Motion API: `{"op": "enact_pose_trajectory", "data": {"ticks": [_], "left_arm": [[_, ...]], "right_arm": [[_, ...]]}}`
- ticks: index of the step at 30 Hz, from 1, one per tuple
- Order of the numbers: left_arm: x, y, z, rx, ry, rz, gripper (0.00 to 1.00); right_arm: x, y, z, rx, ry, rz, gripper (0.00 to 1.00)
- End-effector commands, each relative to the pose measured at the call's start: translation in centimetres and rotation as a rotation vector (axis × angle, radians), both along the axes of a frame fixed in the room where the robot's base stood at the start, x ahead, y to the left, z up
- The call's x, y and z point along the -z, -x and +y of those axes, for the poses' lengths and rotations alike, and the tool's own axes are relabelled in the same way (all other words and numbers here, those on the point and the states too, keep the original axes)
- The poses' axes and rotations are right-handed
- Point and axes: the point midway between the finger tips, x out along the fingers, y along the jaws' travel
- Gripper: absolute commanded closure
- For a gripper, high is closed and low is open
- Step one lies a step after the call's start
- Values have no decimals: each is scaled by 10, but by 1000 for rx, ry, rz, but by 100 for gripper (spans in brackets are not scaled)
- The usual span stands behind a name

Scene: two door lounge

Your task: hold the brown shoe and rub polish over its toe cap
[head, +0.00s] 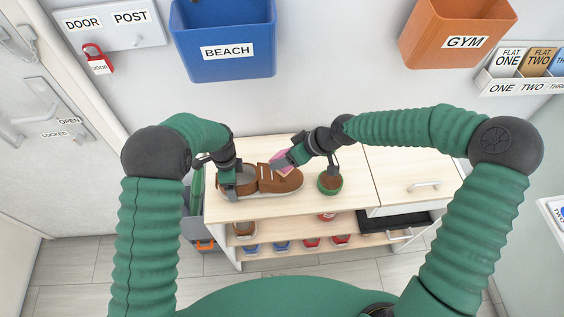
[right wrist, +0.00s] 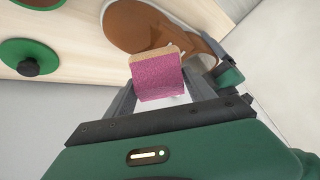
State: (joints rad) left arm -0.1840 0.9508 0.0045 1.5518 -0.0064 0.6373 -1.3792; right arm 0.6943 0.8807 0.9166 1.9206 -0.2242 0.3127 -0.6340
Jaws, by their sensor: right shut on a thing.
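The brown shoe (head: 284,180) with a pale sole lies on the wooden bench top, toe to the right; its toe also shows in the right wrist view (right wrist: 136,27). My left gripper (head: 230,184) is at its heel end, one finger in front of the shoe's near side; whether it is closed is unclear. My right gripper (head: 288,160) is shut on a pink block with a tan layer (right wrist: 158,80), just above the shoe's toe half. I cannot tell whether it touches the leather. An open green tin of brown polish (head: 330,182) stands right of the toe.
A green lid with a black knob (right wrist: 28,58) lies near the tin. Shelves below the bench top hold several small shoes. A blue BEACH bin (head: 222,65) and an orange GYM bin (head: 450,55) hang behind. The bench top right of the tin is clear.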

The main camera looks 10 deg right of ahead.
Motion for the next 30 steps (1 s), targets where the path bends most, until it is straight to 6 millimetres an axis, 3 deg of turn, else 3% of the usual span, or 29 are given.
{"op": "enact_pose_trajectory", "data": {"ticks": [13, 22, 30], "left_arm": [[0, -1, 0, 0, 0, -1, 54], [0, 0, 0, 0, 0, -1, 54], [0, -1, 0, 0, 0, -1, 54]], "right_arm": [[-10, 0, -3, 0, 0, 0, 70], [-36, 0, -12, 0, 1, 0, 70], [-37, 0, -11, -1, 0, 1, 70]]}}
